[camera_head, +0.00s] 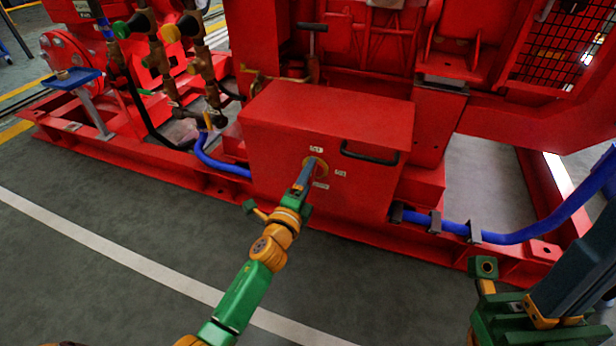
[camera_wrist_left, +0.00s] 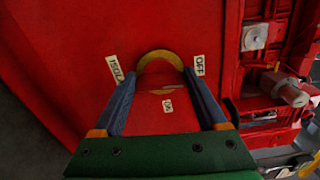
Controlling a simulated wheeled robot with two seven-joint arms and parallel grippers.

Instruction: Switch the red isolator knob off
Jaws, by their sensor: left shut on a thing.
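The isolator's yellow plate (camera_head: 321,166) is on the front of a red box (camera_head: 275,175). In the left wrist view the red knob (camera_wrist_left: 158,77) lies in front of this plate (camera_wrist_left: 160,56), between my finger ends. My left gripper (camera_head: 309,170) reaches it from below left and is shut on the knob. Its two blue-grey fingers hide part of the knob, and I cannot tell its exact pointing. An OFF label (camera_wrist_left: 199,65) is right of the plate and an ON label (camera_wrist_left: 167,106) below it. My right gripper (camera_head: 580,265) is at the lower right, away from the box, its tips unclear.
A black handle (camera_head: 370,155) sits right of the knob on the box. Blue hoses (camera_head: 520,235) run along the red base frame on both sides. Valves with green and red caps (camera_head: 155,30) stand at upper left. The grey floor (camera_head: 120,260) in front is clear.

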